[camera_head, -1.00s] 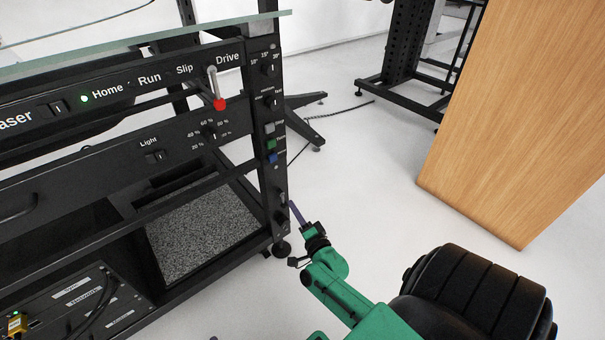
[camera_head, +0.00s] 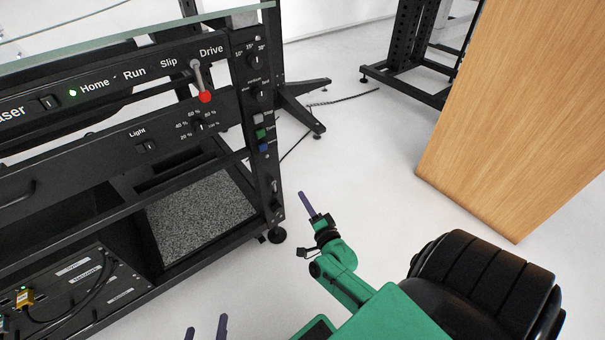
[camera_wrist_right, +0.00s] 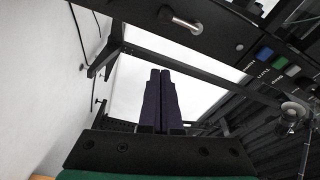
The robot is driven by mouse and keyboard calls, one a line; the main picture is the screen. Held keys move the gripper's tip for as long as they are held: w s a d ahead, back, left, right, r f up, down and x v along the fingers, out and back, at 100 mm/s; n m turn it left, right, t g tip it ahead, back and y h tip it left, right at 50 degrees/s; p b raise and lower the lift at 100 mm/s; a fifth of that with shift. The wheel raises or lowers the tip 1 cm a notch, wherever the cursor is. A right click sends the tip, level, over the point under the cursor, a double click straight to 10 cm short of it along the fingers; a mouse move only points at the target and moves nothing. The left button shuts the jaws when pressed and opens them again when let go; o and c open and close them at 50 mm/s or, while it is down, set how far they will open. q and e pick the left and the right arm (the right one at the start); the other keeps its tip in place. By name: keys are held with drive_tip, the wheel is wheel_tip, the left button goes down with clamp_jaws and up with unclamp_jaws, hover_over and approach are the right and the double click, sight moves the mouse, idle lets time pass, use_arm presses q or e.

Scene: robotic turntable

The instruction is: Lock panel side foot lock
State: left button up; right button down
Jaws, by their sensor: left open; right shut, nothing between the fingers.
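The black turntable rack's control post (camera_head: 256,110) stands left of centre in the head view. A small metal lever (camera_head: 274,186) sits low on it, below the colored buttons; in the right wrist view a metal lever (camera_wrist_right: 183,22) sticks out of a black face at the top. I cannot tell for certain that it is the foot lock. A black foot (camera_head: 277,235) is under the post. My right gripper (camera_head: 307,204) is shut and empty, right of the post and apart from it; its purple fingers (camera_wrist_right: 160,98) are together. My left gripper (camera_head: 206,330) is open at the bottom edge.
The panel holds a red-tipped Drive lever (camera_head: 204,96), knobs, and green and blue buttons (camera_head: 263,148). A wooden block (camera_head: 510,120) stands at right. A black frame stands behind. White floor (camera_head: 365,190) between the rack and the wood is clear.

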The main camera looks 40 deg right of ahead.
use_arm(q)
drive_tip(key=shift+w+a+r+p, duration=0.3)
drive_tip(key=shift+a+r+p, duration=0.05)
drive_tip(key=shift+r, duration=0.25)
drive_tip(key=shift+w+a+r+p, duration=0.25)
drive_tip(key=shift+a+r+p, duration=0.1)
drive_tip(key=shift+r, duration=0.25)
use_arm(e)
drive_tip(key=v, duration=0.7)
drive_tip(key=shift+a, duration=0.4)
use_arm(q)
drive_tip(key=shift+s+d, duration=0.1)
drive_tip(key=shift+d, duration=0.1)
use_arm(e)
drive_tip(key=shift+w, duration=0.1)
